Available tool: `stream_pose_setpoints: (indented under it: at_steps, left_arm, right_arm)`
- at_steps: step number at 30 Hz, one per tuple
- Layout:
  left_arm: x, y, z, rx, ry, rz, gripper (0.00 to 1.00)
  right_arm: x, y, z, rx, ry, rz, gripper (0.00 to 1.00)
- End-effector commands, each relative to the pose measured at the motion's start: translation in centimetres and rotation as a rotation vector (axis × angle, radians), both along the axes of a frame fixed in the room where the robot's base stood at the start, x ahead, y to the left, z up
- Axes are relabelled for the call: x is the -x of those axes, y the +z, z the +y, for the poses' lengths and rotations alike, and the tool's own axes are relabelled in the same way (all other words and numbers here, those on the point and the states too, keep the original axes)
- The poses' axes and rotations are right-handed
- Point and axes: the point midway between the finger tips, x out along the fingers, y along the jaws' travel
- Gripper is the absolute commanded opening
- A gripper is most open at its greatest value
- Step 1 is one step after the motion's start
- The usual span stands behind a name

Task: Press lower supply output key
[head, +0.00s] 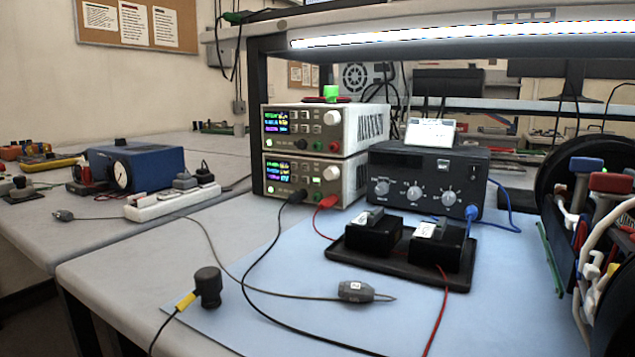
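Two bench power supplies are stacked at the back of the bench. The lower supply (309,171) has a lit colour display (280,173) at the left of its front, small keys beside it and a knob at the right. A black plug (297,197) and a red plug (327,202) are in its lower front. The output key is too small to tell apart from the other keys. The upper supply (305,115) sits directly on top, also with a lit display. Neither of my grippers shows in the head view.
A dark dial box (428,185) stands right of the supplies. A black tray (345,263) with two black blocks lies before it. Black and red leads cross the blue mat (255,265). A grey probe (357,291) and black cylinder (208,286) lie in front. Tools crowd the right edge.

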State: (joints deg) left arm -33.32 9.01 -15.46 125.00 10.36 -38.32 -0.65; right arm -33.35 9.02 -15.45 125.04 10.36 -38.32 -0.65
Motion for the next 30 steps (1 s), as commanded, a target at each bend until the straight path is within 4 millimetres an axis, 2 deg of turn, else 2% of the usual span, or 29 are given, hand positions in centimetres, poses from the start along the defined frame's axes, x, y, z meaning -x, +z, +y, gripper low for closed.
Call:
stream_pose_setpoints:
  at_steps: [13,14,15,18,30]
  left_arm:
    - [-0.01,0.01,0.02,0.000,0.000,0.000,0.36]
    - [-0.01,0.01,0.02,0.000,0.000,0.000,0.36]
    - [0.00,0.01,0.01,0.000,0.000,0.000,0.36]
    - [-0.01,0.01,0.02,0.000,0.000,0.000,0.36]
    - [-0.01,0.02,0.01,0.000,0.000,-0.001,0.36]
  right_arm:
    - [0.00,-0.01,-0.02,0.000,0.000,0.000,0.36]
    - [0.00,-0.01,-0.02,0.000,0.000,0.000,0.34]
    - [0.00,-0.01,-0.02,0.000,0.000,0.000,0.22]
    - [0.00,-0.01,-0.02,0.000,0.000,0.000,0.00]
    - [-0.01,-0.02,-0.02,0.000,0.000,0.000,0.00]
